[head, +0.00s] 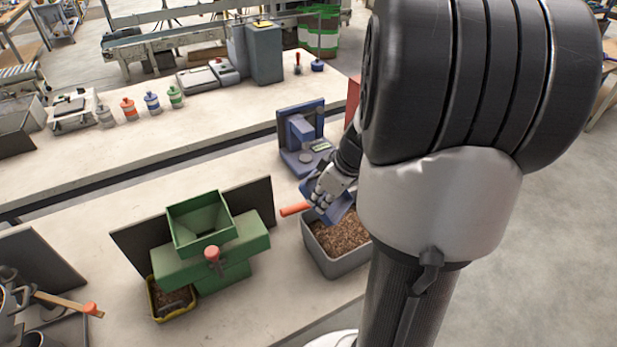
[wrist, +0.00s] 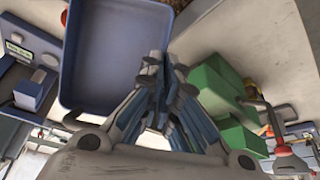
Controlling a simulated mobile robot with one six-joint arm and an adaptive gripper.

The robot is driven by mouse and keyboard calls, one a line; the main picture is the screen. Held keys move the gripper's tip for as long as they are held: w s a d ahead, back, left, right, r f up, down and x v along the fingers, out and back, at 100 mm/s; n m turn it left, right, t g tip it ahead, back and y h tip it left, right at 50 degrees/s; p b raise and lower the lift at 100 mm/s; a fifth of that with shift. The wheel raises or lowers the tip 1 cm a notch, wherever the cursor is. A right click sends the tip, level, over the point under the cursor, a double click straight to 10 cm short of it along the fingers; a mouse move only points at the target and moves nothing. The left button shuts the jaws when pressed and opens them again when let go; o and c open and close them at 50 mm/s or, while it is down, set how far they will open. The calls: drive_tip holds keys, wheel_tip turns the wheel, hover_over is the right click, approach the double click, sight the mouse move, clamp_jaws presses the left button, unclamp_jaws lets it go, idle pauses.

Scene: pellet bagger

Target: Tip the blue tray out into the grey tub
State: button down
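My gripper (head: 328,188) is shut on a side wall of the blue tray (head: 344,208) and holds it tilted above the grey tub (head: 338,268). In the wrist view the fingers (wrist: 163,75) meet the right wall of the blue tray (wrist: 112,65). The part of its inside that shows there is bare. The grey tub stands upright on the bench and holds brown pellets (head: 342,236). My gripper and the tray hide its back part, and my arm hides its right side.
A green machine with a hopper (head: 203,225) stands left of the tub, with a yellow bin (head: 172,303) below it. An orange handle (head: 295,209) sticks out at the tub's left rim. A blue scale (head: 303,140) stands behind. Bare bench lies in front.

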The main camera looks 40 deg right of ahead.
sight(304, 195)
drive_tip(key=shift+w+a+g+h+p, duration=0.25)
drive_tip(key=shift+w+g+p, duration=0.45)
drive_tip(key=shift+p, duration=1.95)
drive_tip(key=shift+w+a+g+h+p, duration=0.2)
drive_tip(key=shift+w+g+p, duration=0.45)
drive_tip(key=shift+p, duration=1.95)
drive_tip(key=p, duration=0.2)
drive_tip(key=w+g+p, duration=0.1)
drive_tip(key=p, duration=0.1)
drive_tip(key=shift+w+a+f, duration=0.2)
drive_tip(key=shift+w+f, duration=0.1)
drive_tip(key=shift+w+a+f+g+h+p, duration=0.2)
drive_tip(key=shift+w+f+g, duration=0.2)
drive_tip(key=shift+w+g, duration=0.25)
drive_tip(key=shift+w+a+f+g+h+p, duration=0.1)
drive_tip(key=shift+w+f+g+h+p, duration=0.05)
drive_tip(key=shift+w+f+g, duration=0.4)
drive_tip(key=shift+w+a+f+g+h+p, duration=0.15)
drive_tip(key=shift+w+f+g+h, duration=0.1)
drive_tip(key=shift+w+g, duration=0.4)
drive_tip(key=shift+w, duration=0.1)
